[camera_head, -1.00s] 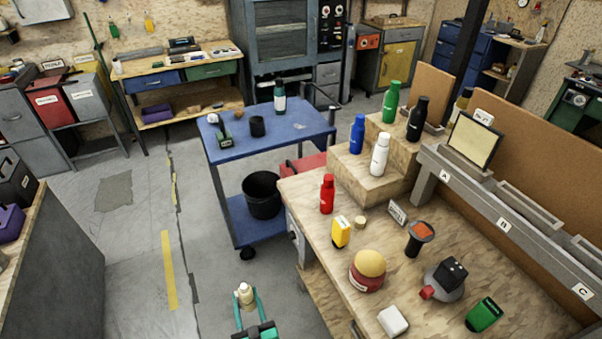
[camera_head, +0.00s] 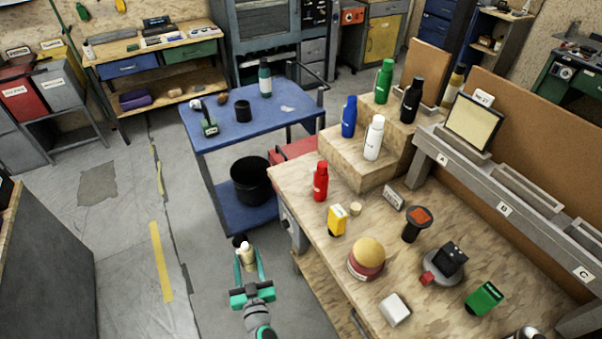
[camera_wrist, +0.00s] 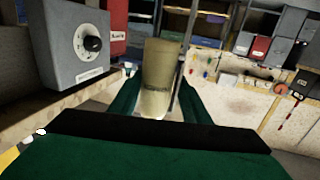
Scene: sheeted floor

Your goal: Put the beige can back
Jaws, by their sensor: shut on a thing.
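My gripper (camera_head: 249,274) has green fingers and is shut on the beige can (camera_head: 246,256). It holds the can over the floor, left of the wooden workbench and in front of the blue cart in the head view. In the wrist view the beige can (camera_wrist: 159,78) is upright or nearly so between the two fingers (camera_wrist: 160,100). The can has a small line of dark print, too small to read.
The workbench (camera_head: 293,178) holds red, blue, white, green and black bottles, a yellow item and several tools. A shelf (camera_head: 470,185) marked A, B and C runs along its right side. The blue cart (camera_head: 215,139) has a black bucket (camera_head: 250,181) below. Floor (camera_head: 120,250) is clear at left.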

